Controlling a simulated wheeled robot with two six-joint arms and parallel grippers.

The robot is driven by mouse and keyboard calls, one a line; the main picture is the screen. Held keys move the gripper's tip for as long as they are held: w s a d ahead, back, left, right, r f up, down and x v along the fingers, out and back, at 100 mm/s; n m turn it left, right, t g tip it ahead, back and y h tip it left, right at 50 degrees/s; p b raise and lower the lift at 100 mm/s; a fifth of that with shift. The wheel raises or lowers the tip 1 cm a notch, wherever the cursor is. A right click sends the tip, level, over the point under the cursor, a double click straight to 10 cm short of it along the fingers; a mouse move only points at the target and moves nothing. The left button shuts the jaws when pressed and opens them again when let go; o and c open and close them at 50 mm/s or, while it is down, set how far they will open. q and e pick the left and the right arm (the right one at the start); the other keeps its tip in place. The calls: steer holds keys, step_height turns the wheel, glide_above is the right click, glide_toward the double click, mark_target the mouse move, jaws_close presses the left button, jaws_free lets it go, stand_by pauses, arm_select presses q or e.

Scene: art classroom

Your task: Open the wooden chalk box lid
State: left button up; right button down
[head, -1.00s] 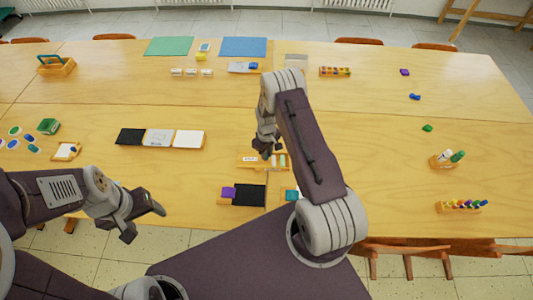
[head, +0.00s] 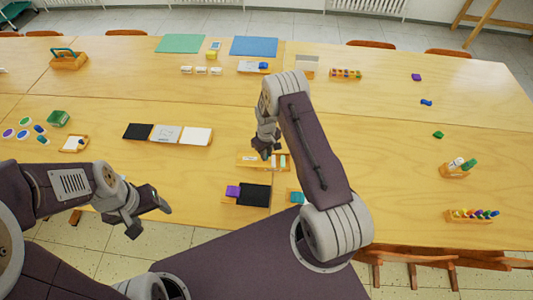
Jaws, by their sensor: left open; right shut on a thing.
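The wooden chalk box (head: 286,168) is a small, low box on the near part of the table, below my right gripper in the head view. Pale chalk sticks show at its right end, and a piece with a white label, which looks like the lid (head: 244,163), covers its left part. My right gripper (head: 266,152) reaches down onto the middle of the box and is shut, apparently on the lid; its fingers hide the exact contact. My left gripper (head: 150,219) is open and empty, near the table's front edge at lower left.
A black board with a purple block (head: 233,191) lies just in front of the box, with a teal item (head: 297,197) to its right. A row of black, grey and white panels (head: 167,134) lies to the left. Marker holders (head: 473,215) stand at far right. The table between is clear.

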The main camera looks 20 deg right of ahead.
stand_by(0.6)
steer(key=c, duration=1.3)
jaws_free()
step_height(320, 180, up, 9)
steer(key=b, duration=0.1)
